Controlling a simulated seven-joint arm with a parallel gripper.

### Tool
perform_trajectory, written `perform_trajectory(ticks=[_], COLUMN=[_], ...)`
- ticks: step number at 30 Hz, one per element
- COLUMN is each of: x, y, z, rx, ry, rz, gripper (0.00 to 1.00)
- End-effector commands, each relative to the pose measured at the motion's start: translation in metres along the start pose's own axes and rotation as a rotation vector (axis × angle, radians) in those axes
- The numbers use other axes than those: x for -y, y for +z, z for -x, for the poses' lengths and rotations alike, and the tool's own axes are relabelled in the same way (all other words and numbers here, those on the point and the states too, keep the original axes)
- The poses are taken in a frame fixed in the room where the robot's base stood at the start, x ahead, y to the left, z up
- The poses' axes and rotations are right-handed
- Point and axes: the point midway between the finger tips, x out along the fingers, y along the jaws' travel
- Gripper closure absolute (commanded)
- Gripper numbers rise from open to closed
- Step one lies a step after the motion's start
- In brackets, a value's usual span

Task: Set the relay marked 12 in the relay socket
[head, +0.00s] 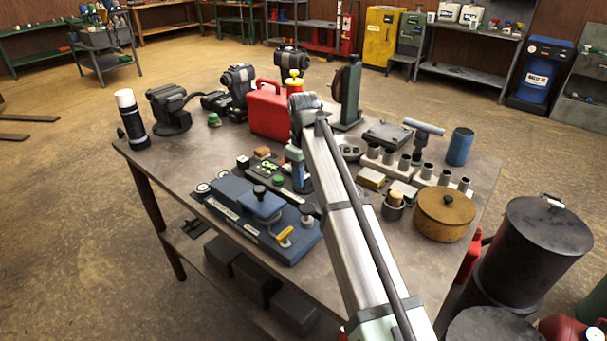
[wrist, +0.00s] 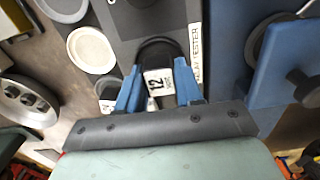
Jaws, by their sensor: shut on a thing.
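The relay marked 12 (wrist: 155,82) is a dark block with a white label, seen in the wrist view between the blue fingers of my gripper (wrist: 160,88). My gripper is shut on it, over the grey panel of the relay tester (wrist: 198,45). In the head view my gripper (head: 299,178) is at the tester's right side, and the arm hides part of that area. I cannot tell whether the relay touches the panel. I cannot clearly make out the relay socket.
A blue clamp-like fixture (head: 240,222) lies in front of the tester.

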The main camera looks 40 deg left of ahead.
Motion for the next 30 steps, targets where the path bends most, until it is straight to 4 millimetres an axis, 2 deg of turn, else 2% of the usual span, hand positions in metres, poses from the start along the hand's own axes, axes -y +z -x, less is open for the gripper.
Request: perform_trajectory(ticks=[5,6,9,17,30], x=[0.000,0.000,0.000,0.000,0.000], y=[0.000,0.000,0.000,0.000,0.000], z=[-0.003,-0.003,-0.003,-0.002,0.025], rx=[0.000,0.000,0.000,0.000,-0.001], ry=[0.000,0.000,0.000,0.000,0.001], rz=[0.000,0.000,0.000,0.000,0.000], gripper=[0.94,0.62,0.54,0.54,0.54])
